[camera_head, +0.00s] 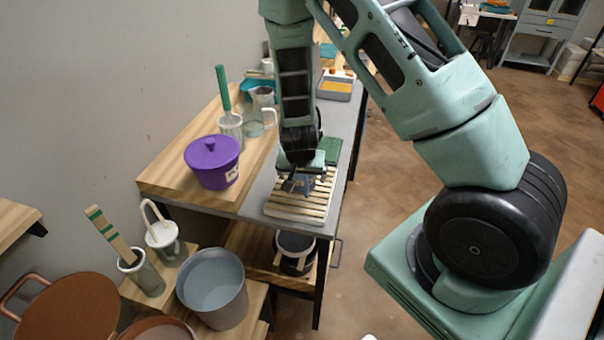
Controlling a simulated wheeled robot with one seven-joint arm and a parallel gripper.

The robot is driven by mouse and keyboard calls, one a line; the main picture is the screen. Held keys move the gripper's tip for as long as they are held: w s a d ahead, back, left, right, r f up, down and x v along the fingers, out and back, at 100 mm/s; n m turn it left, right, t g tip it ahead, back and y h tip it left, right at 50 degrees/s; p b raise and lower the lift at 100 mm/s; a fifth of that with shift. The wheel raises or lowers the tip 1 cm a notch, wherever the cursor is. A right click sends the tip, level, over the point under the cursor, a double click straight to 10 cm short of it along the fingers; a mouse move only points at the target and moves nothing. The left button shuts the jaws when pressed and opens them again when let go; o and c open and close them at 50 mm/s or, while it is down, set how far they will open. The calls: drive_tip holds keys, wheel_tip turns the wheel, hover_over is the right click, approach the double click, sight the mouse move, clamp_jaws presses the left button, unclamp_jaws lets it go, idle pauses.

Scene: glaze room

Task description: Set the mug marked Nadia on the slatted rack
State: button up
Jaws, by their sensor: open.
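The slatted rack (292,208) lies on the grey part of the bench, pale slats with dark gaps. My gripper (299,184) points down over the rack's back half, with its jaws open. A small grey-blue shape shows at the fingers; I cannot tell whether it is part of the gripper or a mug on the slats. No mug marked Nadia can be made out, and no name is readable. A clear jug-like vessel with a handle (264,112) stands behind, left of my arm. The purple lidded pot (211,165) bears a small unreadable label.
A green block or sponge (332,150) lies just behind the rack. A pot with a green-handled tool (229,126) stands on the wooden part of the bench (176,178). A grey bucket (213,290) sits on a lower shelf in front. A tray with orange (336,87) lies farther back.

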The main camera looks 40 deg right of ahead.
drive_tip(key=p+v, duration=0.3)
drive_tip(key=v, duration=0.9)
drive_tip(key=s+a+r+n+g+y, duration=0.1)
drive_tip(key=s+a+r+n+y, duration=0.25)
drive_tip(key=a, duration=0.55)
drive_tip(key=s+a+r+n+g+y, duration=0.1)
drive_tip(key=s+a+r+n+y, duration=0.1)
drive_tip(key=s+a+r+n, duration=0.45)
drive_tip(key=s+a+r+n+h, duration=0.1)
drive_tip(key=s+a+r+n, duration=0.1)
drive_tip(key=s, duration=0.3)
drive_tip(key=s+a+r+n+g+h, duration=0.1)
drive_tip(key=s+a+r+n, duration=0.1)
drive_tip(key=s, duration=0.4)
drive_tip(key=a+n, duration=0.1)
drive_tip(key=n, duration=0.1)
drive_tip(key=shift+a+r+n, duration=0.15)
drive_tip(key=shift+n, duration=0.25)
